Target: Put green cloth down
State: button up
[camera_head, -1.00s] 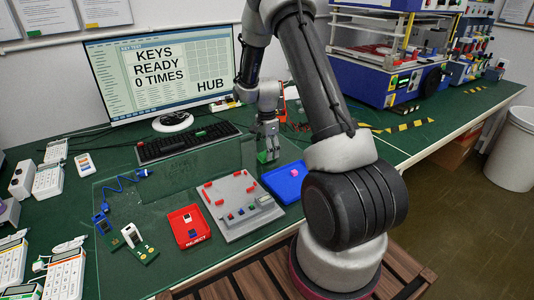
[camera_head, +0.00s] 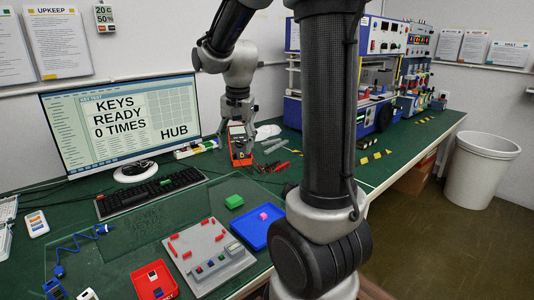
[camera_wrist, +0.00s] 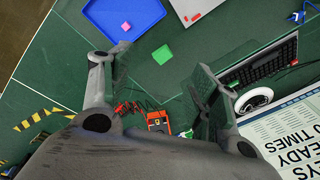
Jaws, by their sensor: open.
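The green cloth (camera_head: 234,201), a small folded pad, lies flat on the dark green bench mat, just left of the blue tray (camera_head: 262,232) and apart from it. It also shows in the wrist view (camera_wrist: 162,54), on the bare mat below the tray. My gripper (camera_head: 238,122) is raised behind the cloth and clear of it, in front of the monitor's right side. In the wrist view my gripper's fingers (camera_wrist: 150,68) are spread wide with nothing between them.
An orange meter (camera_head: 240,146) with red leads stands below my gripper. A pink cube (camera_head: 264,216) sits in the blue tray. The grey keypad fixture (camera_head: 208,257) and red reject tray (camera_head: 154,282) lie nearer. The keyboard (camera_head: 150,193) is at left.

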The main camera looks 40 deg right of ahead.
jog(key=s+a+r+n+t, duration=0.1)
jog(key=s+n, duration=0.4)
jog(key=s, duration=0.5)
jog(key=s+a+r+n+t, duration=0.1)
jog(key=s+r+n, duration=0.3)
jog(key=s, duration=0.6)
jog(key=shift+a+n+t, duration=0.3)
jog(key=shift+a+n, duration=0.4)
jog(key=shift+o, duration=0.5)
